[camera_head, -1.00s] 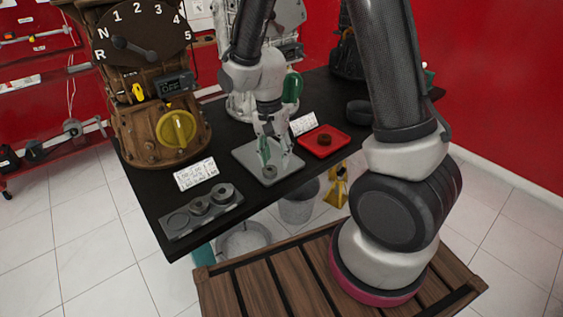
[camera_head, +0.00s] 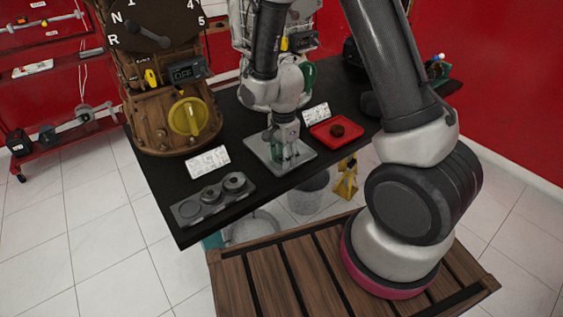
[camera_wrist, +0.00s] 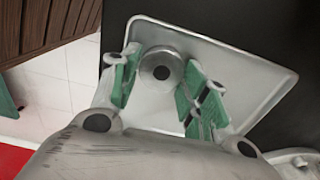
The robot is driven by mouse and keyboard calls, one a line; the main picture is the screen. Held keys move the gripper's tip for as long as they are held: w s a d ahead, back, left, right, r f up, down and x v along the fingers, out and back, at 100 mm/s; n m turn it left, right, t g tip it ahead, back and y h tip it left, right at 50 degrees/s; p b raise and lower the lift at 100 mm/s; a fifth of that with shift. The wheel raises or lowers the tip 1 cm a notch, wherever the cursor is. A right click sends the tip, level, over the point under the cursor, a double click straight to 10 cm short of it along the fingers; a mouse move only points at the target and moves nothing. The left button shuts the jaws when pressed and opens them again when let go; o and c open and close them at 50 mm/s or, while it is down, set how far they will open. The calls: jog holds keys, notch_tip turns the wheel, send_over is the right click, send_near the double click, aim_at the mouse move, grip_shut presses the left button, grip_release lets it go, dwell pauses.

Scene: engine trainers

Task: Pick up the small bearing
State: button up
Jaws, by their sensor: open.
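The small bearing (camera_wrist: 161,72) is a grey ring with a dark centre hole. It lies on the light grey square tray (camera_wrist: 262,72), near the tray's edge in the wrist view. My gripper (camera_wrist: 160,80) is open, with its green-padded fingers on either side of the bearing; I cannot tell whether they touch it. In the head view my gripper (camera_head: 287,156) points down over the tray (camera_head: 303,161), and the bearing is hard to make out behind the fingers.
A grey holder (camera_head: 180,222) with several round parts stands at the table's front left. A red tray (camera_head: 318,133) with a dark brown round part lies to the right. White cards (camera_head: 208,161) stand nearby. A brown engine trainer (camera_head: 160,120) stands at the back left.

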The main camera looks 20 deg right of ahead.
jog(key=c, duration=0.7)
jog(key=shift+r, duration=0.1)
